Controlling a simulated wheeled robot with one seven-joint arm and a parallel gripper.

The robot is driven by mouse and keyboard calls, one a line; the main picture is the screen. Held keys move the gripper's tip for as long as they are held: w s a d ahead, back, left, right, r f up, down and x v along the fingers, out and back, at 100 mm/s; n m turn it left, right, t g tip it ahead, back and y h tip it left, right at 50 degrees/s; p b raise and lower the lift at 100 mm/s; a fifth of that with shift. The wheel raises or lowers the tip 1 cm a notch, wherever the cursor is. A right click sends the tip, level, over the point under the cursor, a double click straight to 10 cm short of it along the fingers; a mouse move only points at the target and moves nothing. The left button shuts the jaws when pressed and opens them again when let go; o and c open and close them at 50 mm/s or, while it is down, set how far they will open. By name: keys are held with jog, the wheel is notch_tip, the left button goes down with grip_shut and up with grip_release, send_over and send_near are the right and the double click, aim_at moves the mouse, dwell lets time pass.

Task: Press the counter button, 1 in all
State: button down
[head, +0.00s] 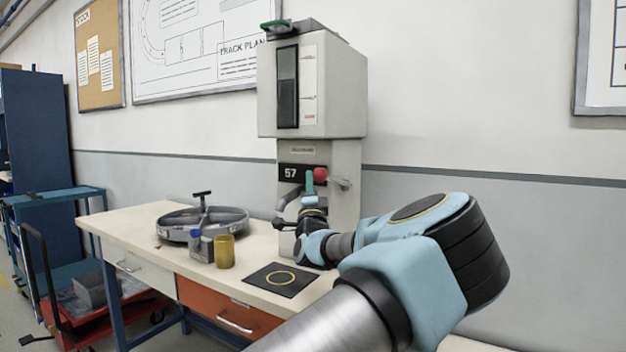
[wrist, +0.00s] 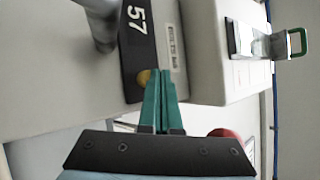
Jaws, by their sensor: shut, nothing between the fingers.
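The counter (head: 290,173) is a dark panel reading 57 on the front of the tall grey machine. It also shows in the wrist view (wrist: 138,30), turned on its side. A small round brass button (wrist: 144,77) sits at the end of this panel in the wrist view. My gripper (wrist: 161,72) has its green fingers shut together, with nothing between them. Its tips are right beside the button in the picture and partly overlap it; I cannot tell whether they touch. In the head view my gripper (head: 309,175) is in front of the panel and hides the button.

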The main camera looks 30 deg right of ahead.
jog(key=shift+w+d+b, duration=0.35)
jog(key=shift+w+d, duration=0.05)
jog(key=shift+d, duration=0.4)
dwell(1.0)
dwell(0.4)
jog(key=shift+s+a, duration=0.35)
jog(key=shift+a, duration=0.2)
jog(key=shift+s+a, duration=0.3)
jog(key=shift+a, duration=0.25)
jog(key=s+a, duration=0.1)
jog(key=a, duration=0.1)
jog(key=s+a, duration=0.1)
jog(key=a, duration=0.1)
jog(key=shift+s+a, duration=0.2)
dwell(0.5)
